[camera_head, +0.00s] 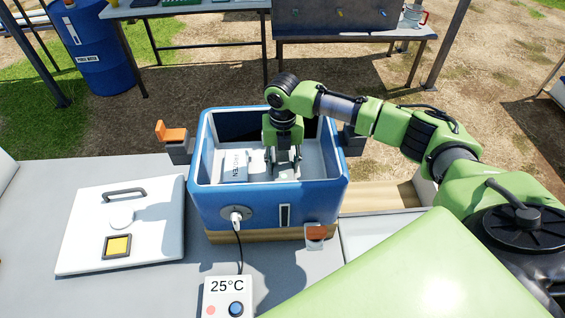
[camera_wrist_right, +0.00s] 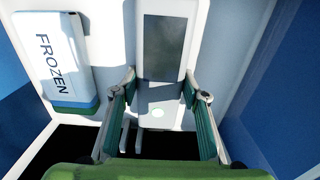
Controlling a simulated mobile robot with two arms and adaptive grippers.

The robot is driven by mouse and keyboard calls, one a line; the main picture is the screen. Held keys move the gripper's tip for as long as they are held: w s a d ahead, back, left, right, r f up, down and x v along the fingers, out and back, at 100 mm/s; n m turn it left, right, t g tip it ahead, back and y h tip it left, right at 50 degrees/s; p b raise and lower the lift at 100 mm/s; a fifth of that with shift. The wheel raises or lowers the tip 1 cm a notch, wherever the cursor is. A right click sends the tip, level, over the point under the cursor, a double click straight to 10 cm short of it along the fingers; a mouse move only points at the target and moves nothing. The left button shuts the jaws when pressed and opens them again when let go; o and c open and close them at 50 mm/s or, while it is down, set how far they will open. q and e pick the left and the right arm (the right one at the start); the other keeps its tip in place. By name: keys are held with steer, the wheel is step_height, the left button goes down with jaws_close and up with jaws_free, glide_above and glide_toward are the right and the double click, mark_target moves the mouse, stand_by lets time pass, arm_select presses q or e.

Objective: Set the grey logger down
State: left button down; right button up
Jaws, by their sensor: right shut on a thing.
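My right gripper (camera_head: 284,165) reaches down inside the blue cooler box (camera_head: 262,212), right of its middle. In the right wrist view the two fingers of the right gripper (camera_wrist_right: 160,88) stand on either side of the grey logger (camera_wrist_right: 164,88), a pale slab with a dark screen, and are shut on it. I cannot tell whether the logger touches the box floor. In the head view the gripper mostly hides it. A white ice pack marked FROZEN (camera_head: 234,166) lies left of it, apart; it also shows in the wrist view (camera_wrist_right: 60,60). My left gripper is not in view.
The box walls rise close around the gripper. A white lid (camera_head: 85,225) with a dark handle lies on the bench to the left. A display reading 25°C (camera_head: 228,299) stands in front, cabled to the box. A blue barrel (camera_head: 98,50) and tables are behind.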

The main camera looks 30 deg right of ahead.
mark_target(283, 164)
steer(key=shift+f, duration=0.15)
steer(key=o, duration=1.3)
steer(key=shift+f, duration=0.15)
steer(key=shift+r+b, duration=1.5)
steer(key=shift+r, duration=4.7)
